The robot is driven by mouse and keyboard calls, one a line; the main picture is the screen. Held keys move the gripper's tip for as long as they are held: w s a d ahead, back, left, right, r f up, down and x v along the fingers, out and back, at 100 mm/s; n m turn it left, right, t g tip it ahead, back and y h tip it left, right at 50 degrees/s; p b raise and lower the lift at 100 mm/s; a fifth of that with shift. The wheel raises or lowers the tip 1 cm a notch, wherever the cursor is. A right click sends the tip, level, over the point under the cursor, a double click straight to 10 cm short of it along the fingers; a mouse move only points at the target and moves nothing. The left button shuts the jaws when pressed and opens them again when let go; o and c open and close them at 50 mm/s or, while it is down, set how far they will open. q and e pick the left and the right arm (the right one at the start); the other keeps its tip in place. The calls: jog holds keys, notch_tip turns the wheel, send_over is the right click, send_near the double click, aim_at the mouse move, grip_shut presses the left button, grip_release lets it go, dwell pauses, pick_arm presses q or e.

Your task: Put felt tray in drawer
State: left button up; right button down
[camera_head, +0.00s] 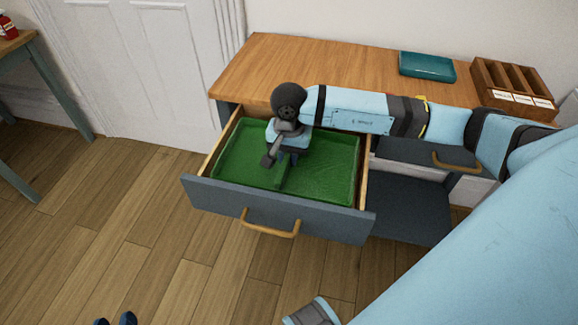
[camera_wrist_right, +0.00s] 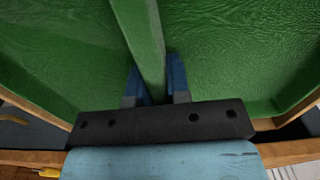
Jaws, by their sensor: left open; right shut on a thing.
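The green felt tray (camera_head: 326,170) lies inside the pulled-out drawer (camera_head: 275,209), which has a grey front and a brass-coloured handle. The tray has a raised divider, seen close in the right wrist view (camera_wrist_right: 143,40). My right gripper (camera_head: 288,160) reaches down into the drawer from above. Its blue fingers (camera_wrist_right: 155,84) are shut on the divider, one on each side. The tray appears to sit within the drawer walls; whether it touches the drawer bottom is hidden. My left gripper (camera_head: 115,320) is open and empty, low at the bottom left edge, with only its fingertips showing.
The wooden desk top (camera_head: 330,70) is above the drawer. A teal box or book (camera_head: 427,66) and a wooden sorter with labels (camera_head: 512,86) stand on it. A second grey drawer (camera_head: 412,153) is to the right.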

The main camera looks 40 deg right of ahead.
aim_at(289, 167)
notch_tip(289, 167, down, 4)
jog(key=shift+f+b, duration=0.1)
jog(key=shift+b, duration=0.3)
pick_arm(q)
jog(key=shift+w+d+r+t+h, duration=0.15)
jog(key=shift+d+r+t, duration=0.1)
jog(key=shift+r, duration=0.2)
jog(key=shift+w+d+r+t+h, duration=0.1)
jog(key=shift+d+r+t+h, duration=0.1)
jog(key=shift+r, duration=0.2)
jog(key=shift+f, duration=0.1)
pick_arm(e)
jog(key=c, duration=1.1)
grip_release()
pick_arm(q)
jog(key=shift+r, duration=0.2)
